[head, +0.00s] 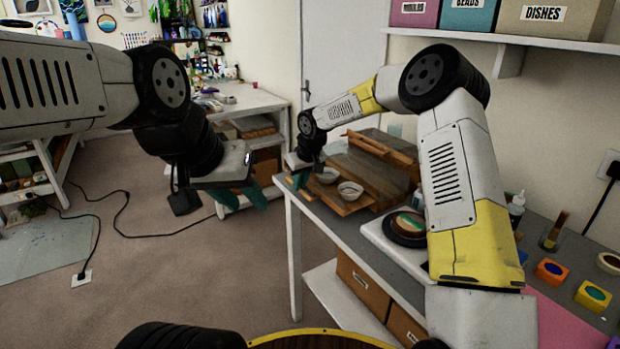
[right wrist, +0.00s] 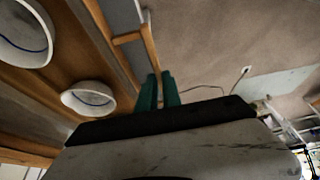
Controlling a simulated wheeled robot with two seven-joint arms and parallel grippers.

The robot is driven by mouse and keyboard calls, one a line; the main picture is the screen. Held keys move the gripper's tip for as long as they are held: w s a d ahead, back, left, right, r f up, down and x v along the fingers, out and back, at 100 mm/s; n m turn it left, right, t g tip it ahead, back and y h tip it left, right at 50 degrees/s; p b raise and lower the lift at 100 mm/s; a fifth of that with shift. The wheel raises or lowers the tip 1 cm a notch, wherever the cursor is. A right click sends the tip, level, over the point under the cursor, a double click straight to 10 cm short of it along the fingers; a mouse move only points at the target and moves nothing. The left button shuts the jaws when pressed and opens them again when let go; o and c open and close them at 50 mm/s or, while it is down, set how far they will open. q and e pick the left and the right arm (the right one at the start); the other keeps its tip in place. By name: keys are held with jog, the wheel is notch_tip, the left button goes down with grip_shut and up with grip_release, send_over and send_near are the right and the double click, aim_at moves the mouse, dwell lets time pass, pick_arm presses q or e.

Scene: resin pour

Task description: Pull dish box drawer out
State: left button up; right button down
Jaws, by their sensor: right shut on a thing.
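The wooden dish box (head: 375,165) sits on the grey worktable. Its low drawer (head: 352,208) holds two white bowls, one nearer (head: 350,190) and one farther (head: 327,175). In the right wrist view, bowls (right wrist: 88,97) lie left of the fingers, beyond the drawer's front wall (right wrist: 104,35). A wooden handle (right wrist: 146,52) stands off that wall. My right gripper (head: 301,179) is at the drawer's front, by the table's left end. In the right wrist view, its green fingers (right wrist: 159,91) are closed on the handle. My left gripper (head: 243,201) hangs open and empty over the floor.
A round black-rimmed piece (head: 405,225) lies on a white pad on the table. Paint pots (head: 551,270) and a bottle (head: 516,208) stand at the right. A shelf above holds a bin labelled DISHES (head: 553,25). Open floor (head: 165,250) lies left of the table.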

jog(key=shift+s+a, duration=0.15)
jog(key=shift+a, duration=0.05)
jog(key=c, duration=1.5)
grip_release()
jog(key=shift+d+r, duration=0.1)
jog(key=shift+r, duration=0.2)
jog(key=v, duration=0.7)
jog(key=shift+s+r, duration=0.1)
